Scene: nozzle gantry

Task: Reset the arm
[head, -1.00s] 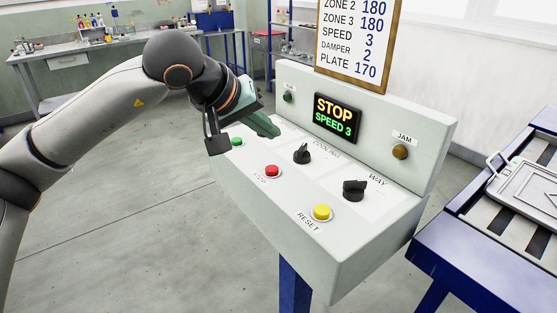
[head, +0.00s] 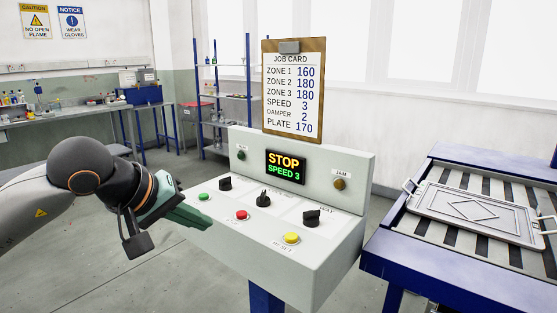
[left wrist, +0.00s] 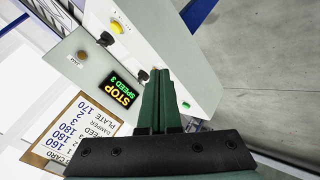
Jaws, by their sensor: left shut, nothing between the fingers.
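My left gripper (head: 205,222) is at the left end of the grey control console (head: 330,253), in front of the green button (head: 204,196). Its green fingers are shut with nothing between them; they also show together in the left wrist view (left wrist: 157,95). I cannot tell whether the fingertips touch the console. The console carries a red button (head: 241,215), a yellow button (head: 291,237) labelled RESET and several black knobs. Its display (head: 285,167) reads STOP, SPEED 3. My right gripper is in neither view.
A job card (head: 293,92) stands behind the console. Shelves (head: 222,97) and a workbench (head: 60,121) are at the back. The floor at front left is clear.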

